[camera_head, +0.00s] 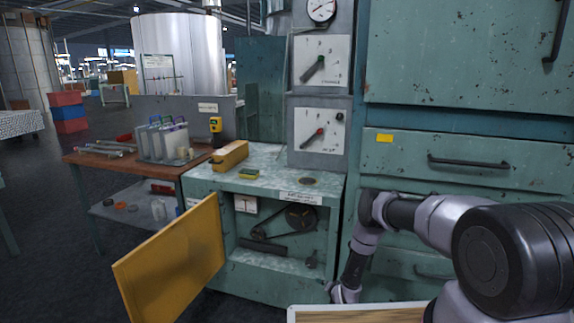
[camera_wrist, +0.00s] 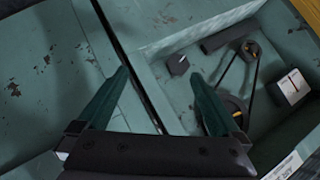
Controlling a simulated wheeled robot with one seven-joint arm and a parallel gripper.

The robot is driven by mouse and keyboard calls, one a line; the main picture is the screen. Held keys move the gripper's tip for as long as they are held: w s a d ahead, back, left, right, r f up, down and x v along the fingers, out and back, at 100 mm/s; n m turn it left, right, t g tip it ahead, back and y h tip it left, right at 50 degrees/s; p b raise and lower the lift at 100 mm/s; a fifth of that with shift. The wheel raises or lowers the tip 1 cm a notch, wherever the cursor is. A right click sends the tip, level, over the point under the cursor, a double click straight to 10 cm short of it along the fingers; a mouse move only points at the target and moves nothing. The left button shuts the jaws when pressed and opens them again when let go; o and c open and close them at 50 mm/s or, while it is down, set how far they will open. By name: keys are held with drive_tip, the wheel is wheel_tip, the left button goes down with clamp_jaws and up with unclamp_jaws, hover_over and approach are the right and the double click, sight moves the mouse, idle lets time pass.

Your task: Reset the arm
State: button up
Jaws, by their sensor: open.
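My arm (camera_head: 400,213) reaches in from the right and bends down in front of the green cabinets in the head view. My gripper shows at its lower end (camera_head: 344,292), partly cut off by the pale-edged board below. In the wrist view my gripper (camera_wrist: 160,80) is open, its two green fingers apart with nothing between them. It faces the edge between a worn green panel (camera_wrist: 50,70) and the open compartment (camera_wrist: 160,62) of the cabinet. The fingers look clear of the pulleys inside, though the distance is hard to tell.
The yellow door (camera_head: 172,262) stands open at the left of the compartment. Inside are a belt on pulleys (camera_head: 299,217), a dark bar and a white switch (camera_head: 245,204). Drawers with handles (camera_head: 468,161) are behind my arm.

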drive_tip(key=w+d+r, duration=0.1)
drive_tip(key=w+r, duration=0.3)
drive_tip(key=r, duration=0.5)
drive_tip(key=w+r, duration=0.4)
drive_tip(key=r, duration=0.4)
drive_tip(key=w+d+r, duration=0.1)
drive_tip(key=w+r, duration=0.4)
drive_tip(key=r, duration=0.4)
drive_tip(key=s+d+r+n+g+h, duration=0.1)
drive_tip(key=s+r, duration=0.1)
drive_tip(key=r, duration=1.3)
drive_tip(key=s+d+r+g, duration=0.1)
drive_tip(key=d+r, duration=0.1)
drive_tip(key=r, duration=1.2)
drive_tip(key=v, duration=3.1)
drive_tip(key=s+r, duration=0.2)
drive_tip(key=s, duration=1.1)
drive_tip(key=s+r+n+g+y, duration=0.1)
drive_tip(key=s+r, duration=0.1)
drive_tip(key=s, duration=1.2)
drive_tip(key=shift+r, duration=0.2)
